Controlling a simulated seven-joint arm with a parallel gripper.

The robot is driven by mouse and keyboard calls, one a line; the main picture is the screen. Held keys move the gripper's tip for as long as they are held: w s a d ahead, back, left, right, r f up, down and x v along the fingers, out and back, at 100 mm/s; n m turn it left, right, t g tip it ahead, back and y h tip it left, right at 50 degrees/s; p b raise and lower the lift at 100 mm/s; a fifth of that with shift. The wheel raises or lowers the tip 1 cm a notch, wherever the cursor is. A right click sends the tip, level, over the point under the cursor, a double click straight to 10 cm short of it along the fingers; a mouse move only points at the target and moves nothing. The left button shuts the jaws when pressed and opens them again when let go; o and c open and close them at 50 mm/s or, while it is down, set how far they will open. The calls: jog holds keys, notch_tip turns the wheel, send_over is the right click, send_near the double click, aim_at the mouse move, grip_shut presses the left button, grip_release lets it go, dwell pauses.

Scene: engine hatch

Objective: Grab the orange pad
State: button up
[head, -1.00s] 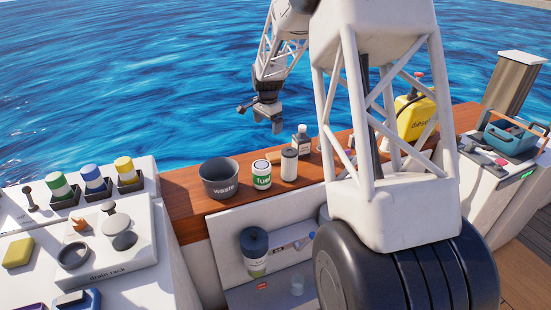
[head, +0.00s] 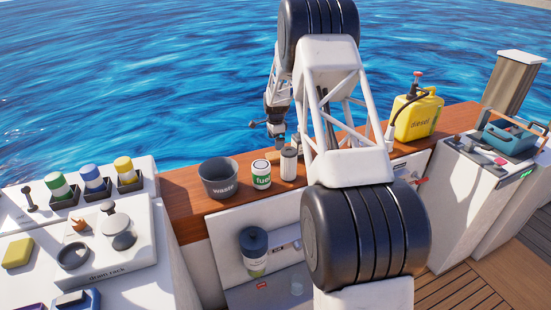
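No pad that is clearly orange shows in the head view. A yellow pad (head: 17,252) lies on the white counter at the far left. A small orange-brown piece (head: 79,223) sits on the drain rack (head: 115,270); its shape is too small to make out.
A grey waste bin (head: 219,180) stands on the wooden ledge (head: 185,205). Green, blue and yellow-topped containers (head: 93,180) sit left. A yellow diesel can (head: 417,115) and a blue toolbox (head: 510,138) stand right. A dark-lidded jar (head: 254,250) is in the open hatch.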

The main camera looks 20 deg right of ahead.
aim_at(276, 155)
jog(key=shift+f, duration=0.1)
jog(key=shift+f, duration=1.25)
jog(key=shift+s+a+f, duration=0.1)
jog(key=shift+f, duration=2.5)
jog(key=shift+c, duration=0.2)
jog(key=c, duration=1)
